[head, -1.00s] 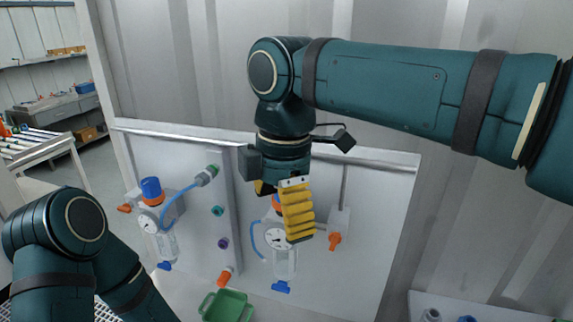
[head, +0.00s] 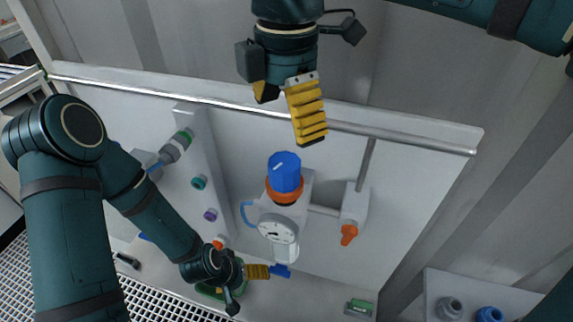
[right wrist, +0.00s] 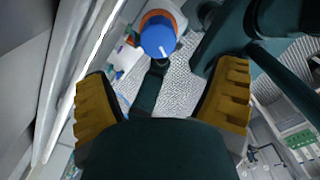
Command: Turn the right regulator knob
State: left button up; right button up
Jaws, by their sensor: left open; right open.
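The right regulator's blue knob (head: 284,172) has a white mark and sits above an orange ring (head: 284,192). Its gauge (head: 277,228) is below. My right gripper (head: 288,112) is above the knob in the head view, open and empty, fingers pointing down. In the right wrist view the knob (right wrist: 158,37) shows just beyond the fingertips, roughly between the two yellow fingers (right wrist: 163,74), not touched by them. My left gripper (head: 257,271) is low by the panel, near the blue valve (head: 281,271) under the regulator; only part of it shows.
A metal rail (head: 250,107) runs along the panel's top, close to my right gripper. An orange-tipped valve (head: 349,233) is right of the regulator. A green tray (head: 207,290) is partly hidden by my left gripper. My left arm covers the left regulator.

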aim_at(286, 160)
notch_tip(286, 160, down, 11)
jog(key=shift+w+f+b, duration=0.1)
jog(key=shift+w+b, duration=0.05)
jog(key=shift+b, duration=0.55)
